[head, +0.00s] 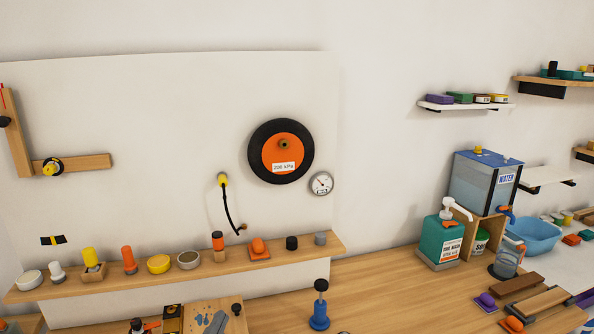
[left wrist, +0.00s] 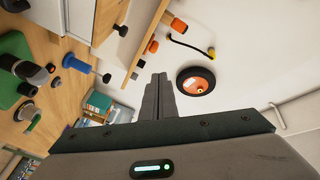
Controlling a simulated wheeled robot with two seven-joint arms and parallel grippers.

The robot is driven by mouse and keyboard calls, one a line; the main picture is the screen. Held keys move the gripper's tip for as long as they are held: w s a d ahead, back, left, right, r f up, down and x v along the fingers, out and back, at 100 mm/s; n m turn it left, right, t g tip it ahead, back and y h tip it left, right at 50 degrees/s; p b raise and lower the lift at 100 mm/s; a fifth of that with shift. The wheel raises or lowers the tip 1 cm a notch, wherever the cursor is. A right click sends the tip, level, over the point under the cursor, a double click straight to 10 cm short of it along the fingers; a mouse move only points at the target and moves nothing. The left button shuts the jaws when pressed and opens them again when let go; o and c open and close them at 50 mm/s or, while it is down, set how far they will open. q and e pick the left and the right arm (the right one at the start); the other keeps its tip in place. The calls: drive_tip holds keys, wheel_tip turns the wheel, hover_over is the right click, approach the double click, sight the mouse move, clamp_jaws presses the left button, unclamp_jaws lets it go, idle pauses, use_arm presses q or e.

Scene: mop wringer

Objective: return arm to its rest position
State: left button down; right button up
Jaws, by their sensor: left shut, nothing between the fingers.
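My left gripper (left wrist: 158,77) shows in the left wrist view with its two grey fingers together and nothing between them. It points toward the wall and is apart from the black wheel with an orange centre (left wrist: 195,80). That wheel also shows on the wall panel in the head view (head: 253,144). I cannot make out the left gripper in the head view. My right gripper is in neither view. I cannot make out a mop wringer.
A wooden shelf (head: 205,262) with several coloured caps and knobs runs below the panel. A blue pump-like object (head: 319,312) stands on the wooden bench (head: 375,290). A teal soap dispenser (head: 442,240), a water tank (head: 484,185) and a blue basin (head: 535,235) are at right.

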use_arm(q)
drive_tip(key=s+a+f+n+g, duration=0.1)
drive_tip(key=s+f+n+g, duration=0.1)
drive_tip(key=s+f, duration=0.2)
drive_tip(key=s+a+f+n+g+y, duration=0.1)
drive_tip(key=s+a+f+n+g, duration=0.1)
drive_tip(key=f, duration=0.6)
drive_tip(key=s+a+f+n+g+y, duration=0.1)
drive_tip(key=s+a+f+n+g, duration=0.1)
drive_tip(key=s+f, duration=0.3)
drive_tip(key=shift+s+a+f+g, duration=0.1)
drive_tip(key=shift+s+f+g, duration=0.25)
drive_tip(key=shift+f+g, duration=0.2)
drive_tip(key=s+a+f+n+g, duration=0.15)
drive_tip(key=s+f+g, duration=0.3)
drive_tip(key=s, duration=0.55)
drive_tip(key=s+f+n+g, duration=0.3)
drive_tip(key=s+f, duration=0.3)
drive_tip(key=s, duration=0.4)
wheel_tip(320, 180, down, 33)
drive_tip(key=g+b, duration=0.1)
drive_tip(key=b, duration=0.4)
drive_tip(key=s+a+f+g+b, duration=0.1)
drive_tip(key=s+a+f+b, duration=0.2)
drive_tip(key=s+f, duration=1.6)
wheel_tip(320, 180, down, 4)
drive_tip(key=shift+r+m+g+y+b, duration=0.15)
drive_tip(key=shift+m+g+y+b, duration=0.25)
drive_tip(key=shift+b, duration=0.6)
